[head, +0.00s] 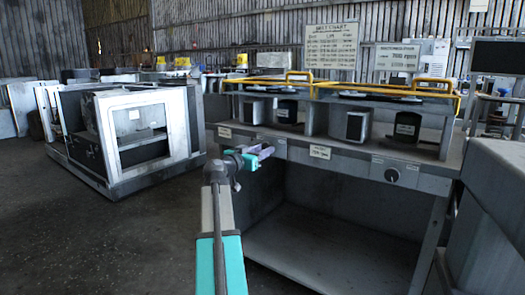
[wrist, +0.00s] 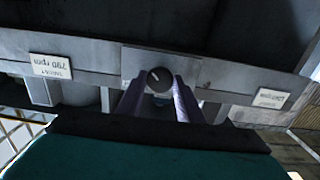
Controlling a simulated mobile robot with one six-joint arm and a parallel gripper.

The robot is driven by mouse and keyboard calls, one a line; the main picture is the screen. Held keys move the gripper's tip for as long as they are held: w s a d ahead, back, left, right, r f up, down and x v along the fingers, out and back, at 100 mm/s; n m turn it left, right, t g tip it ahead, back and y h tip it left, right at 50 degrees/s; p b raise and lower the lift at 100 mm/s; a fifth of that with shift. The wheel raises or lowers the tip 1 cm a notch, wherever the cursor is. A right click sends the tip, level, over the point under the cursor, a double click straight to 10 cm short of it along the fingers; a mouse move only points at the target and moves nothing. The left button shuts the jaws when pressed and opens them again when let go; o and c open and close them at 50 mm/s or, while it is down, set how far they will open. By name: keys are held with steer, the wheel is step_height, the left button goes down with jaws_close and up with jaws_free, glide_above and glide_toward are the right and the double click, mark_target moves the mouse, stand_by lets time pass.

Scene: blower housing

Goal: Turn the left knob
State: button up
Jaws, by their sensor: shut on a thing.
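The left knob (wrist: 159,80) is a dark round knob with a pale pointer mark, on the grey front panel of the bench. In the wrist view it sits between the two fingertips of my gripper (wrist: 160,88), one finger on each side. My gripper is shut on it. In the head view my gripper (head: 262,152) reaches the left part of the front panel, and its fingers hide most or all of the left knob there.
A second dark knob (head: 391,175) is on the right of the same panel. Small labels (head: 320,152) mark the panel of the grey bench (head: 340,235). Yellow rails (head: 300,75) run above. A white-framed machine (head: 125,135) stands at the left, with open floor before it.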

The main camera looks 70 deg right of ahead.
steer(key=n+p, duration=0.7)
steer(key=n, duration=0.3)
steer(key=n+p, duration=0.8)
steer(key=n, duration=0.2)
steer(key=shift+s+r+n, duration=0.15)
steer(key=shift+n, duration=0.25)
steer(key=o, duration=1.1)
steer(key=shift+c, duration=0.2)
